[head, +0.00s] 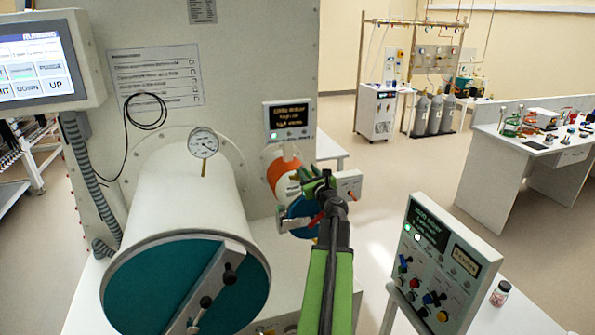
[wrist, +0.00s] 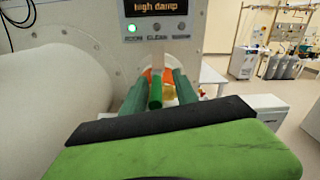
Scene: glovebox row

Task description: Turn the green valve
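My gripper (head: 322,184) is in front of the small orange-and-blue side chamber in the head view. In the wrist view its two dark green fingers (wrist: 158,88) reach forward, spread apart. A narrower, brighter green bar (wrist: 155,93), which looks like the green valve's handle, stands between them. Gaps seem to show on both sides of it, so I see no clear grip. The valve's base is hidden. In the head view the fingers and the handle blend together.
A large white cylinder (head: 185,205) with a gauge (head: 203,143) stands left of my arm. The small chamber's blue door (head: 303,214) is close below my gripper. A tilted control panel (head: 438,262) stands at right. Open floor (head: 395,180) lies beyond.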

